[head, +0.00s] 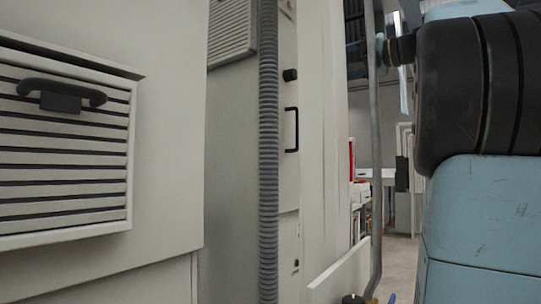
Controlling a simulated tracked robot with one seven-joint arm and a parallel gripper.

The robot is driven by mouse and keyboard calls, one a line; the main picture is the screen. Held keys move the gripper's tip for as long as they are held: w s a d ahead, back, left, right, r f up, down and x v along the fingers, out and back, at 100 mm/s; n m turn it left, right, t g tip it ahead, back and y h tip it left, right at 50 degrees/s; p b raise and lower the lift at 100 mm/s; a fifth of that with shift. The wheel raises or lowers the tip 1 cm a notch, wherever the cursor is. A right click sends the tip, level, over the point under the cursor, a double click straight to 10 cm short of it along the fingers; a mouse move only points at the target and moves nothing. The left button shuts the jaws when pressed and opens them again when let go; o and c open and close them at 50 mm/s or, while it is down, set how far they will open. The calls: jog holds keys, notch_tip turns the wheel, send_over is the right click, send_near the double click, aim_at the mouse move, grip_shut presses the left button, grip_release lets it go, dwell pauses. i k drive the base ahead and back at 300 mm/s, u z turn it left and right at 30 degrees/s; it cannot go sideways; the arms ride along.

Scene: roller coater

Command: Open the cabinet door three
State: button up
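A cream cabinet front (170,190) fills the left of the head view. A louvred panel (70,165) on it appears slightly raised, with a black horizontal handle (62,95) near its top. Further back stands a narrow pale panel (287,190) with a black vertical handle (292,130) and a round black knob (290,75). Its left part is hidden behind a grey ribbed hose. No number shows, so I cannot tell which is door three. Both panels look closed. My gripper is not in view.
The grey ribbed hose (268,150) hangs vertically between the cabinet front and the narrow panel. A thin grey pipe (375,170) runs down right of centre. Open floor (402,255), a white table (380,174) and shelves show in the background.

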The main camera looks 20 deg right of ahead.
aim_at(289, 140)
jog(key=k, duration=1)
